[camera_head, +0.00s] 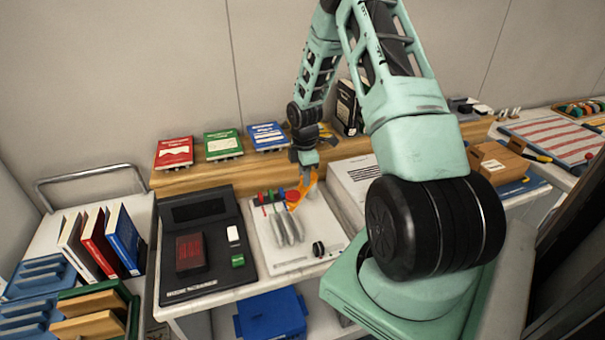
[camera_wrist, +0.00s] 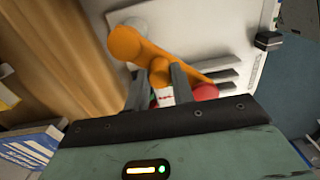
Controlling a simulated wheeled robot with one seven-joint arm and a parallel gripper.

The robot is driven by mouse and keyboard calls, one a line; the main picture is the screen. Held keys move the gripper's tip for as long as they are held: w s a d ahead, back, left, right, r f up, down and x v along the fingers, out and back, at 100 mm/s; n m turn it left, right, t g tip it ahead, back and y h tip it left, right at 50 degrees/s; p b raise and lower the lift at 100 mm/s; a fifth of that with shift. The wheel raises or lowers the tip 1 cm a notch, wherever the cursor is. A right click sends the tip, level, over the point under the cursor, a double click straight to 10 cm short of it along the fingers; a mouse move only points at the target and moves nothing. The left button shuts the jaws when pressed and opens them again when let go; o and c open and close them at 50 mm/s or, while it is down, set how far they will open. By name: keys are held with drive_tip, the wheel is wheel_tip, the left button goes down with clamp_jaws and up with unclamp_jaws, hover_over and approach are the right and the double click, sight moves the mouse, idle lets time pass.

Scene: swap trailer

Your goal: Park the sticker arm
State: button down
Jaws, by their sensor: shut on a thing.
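An orange arm (camera_head: 303,192), which I take to be the sticker arm, stands at the back of a white panel (camera_head: 318,222) on the bench. My gripper (camera_head: 306,172) points down at its upper end from behind the panel. In the wrist view my gripper (camera_wrist: 157,82) is shut on the orange arm (camera_wrist: 125,43), a rounded bar with a short post between the fingers. A red round piece (camera_wrist: 205,91) sits by its right end. The exact contact is partly hidden by the fingers.
Red, green and blue discs (camera_head: 270,196) and grey paddle shapes (camera_head: 288,228) lie close to the arm on the panel. A black device (camera_head: 203,262) stands left. A wooden shelf (camera_head: 225,173) with small books runs behind.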

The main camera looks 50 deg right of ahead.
drive_tip(key=n, duration=0.1)
drive_tip(key=s+n+p, duration=0.1)
drive_tip(key=shift+s+d+r+n, duration=0.1)
drive_tip(key=shift+d+r+n, duration=0.1)
drive_tip(key=shift+n, duration=0.2)
drive_tip(key=shift+s+d+f+n+p, duration=0.1)
drive_tip(key=shift+s+d+n+p, duration=0.25)
drive_tip(key=shift+n+p, duration=0.5)
drive_tip(key=shift+s+d+r+n+p, duration=0.1)
drive_tip(key=shift+s+d+n+p, duration=0.3)
drive_tip(key=shift+n, duration=0.9)
drive_tip(key=shift+s+d+f+n+p, duration=0.1)
drive_tip(key=shift+s+d+n+p, duration=0.15)
drive_tip(key=shift+n+p, duration=0.65)
drive_tip(key=c, duration=1.2)
unclamp_jaws()
wheel_tip(320, 180, up, 17)
drive_tip(key=b, duration=0.2)
drive_tip(key=shift+r+b, duration=0.2)
drive_tip(key=shift+b, duration=0.2)
